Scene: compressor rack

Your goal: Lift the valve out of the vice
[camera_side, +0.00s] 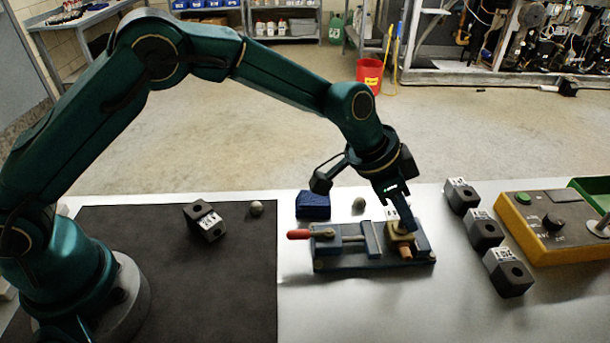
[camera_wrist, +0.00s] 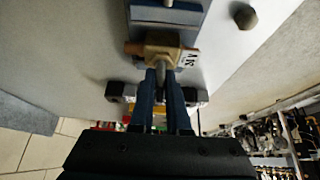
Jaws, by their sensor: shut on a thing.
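The brass valve (camera_side: 401,234) sits at the right part of the blue vice (camera_side: 345,262), with a copper-coloured stub towards the side camera. The vice has a red handle (camera_side: 299,234) at its left end. A gap seems to show between the vice's sliding jaw (camera_side: 371,240) and the valve; I cannot tell if the valve is clear of the base. My gripper (camera_side: 404,222) reaches down from above and is shut on the valve's upper part. In the wrist view the valve (camera_wrist: 160,50) lies at the fingertips (camera_wrist: 161,72), with a white lettered label beside it.
A dark blue block (camera_side: 313,206) and a round grey piece (camera_side: 359,205) stand behind the vice. Several dark labelled blocks (camera_side: 484,231) line the right side. A yellow control box (camera_side: 560,228) stands farther right. A dark mat (camera_side: 150,270) covers the left.

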